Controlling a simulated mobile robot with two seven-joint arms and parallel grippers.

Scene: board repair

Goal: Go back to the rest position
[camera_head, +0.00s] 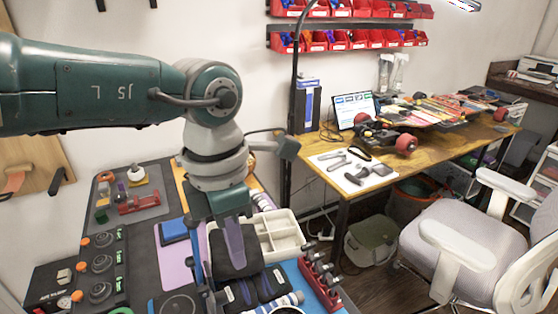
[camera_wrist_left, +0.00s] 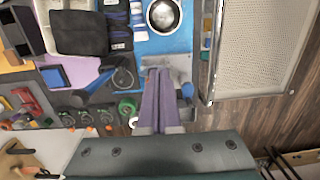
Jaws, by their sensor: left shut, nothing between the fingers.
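My left arm comes in from the left in the head view and hangs over the workbench (camera_head: 143,262). My left gripper (camera_head: 236,262) points down with its purple fingers together and nothing between them. In the left wrist view the two fingers (camera_wrist_left: 157,72) also lie side by side, over the bench edge near a blue mat (camera_wrist_left: 150,48). The bench just below the fingers is partly hidden by them. My right gripper does not show.
A cream compartment tray (camera_head: 284,228), a dark pouch (camera_head: 236,268) and a blue box (camera_head: 173,230) lie near the gripper. Red bins (camera_head: 345,40) hang on the wall. A wooden desk (camera_head: 440,150) and a grey chair (camera_head: 470,250) stand to the right.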

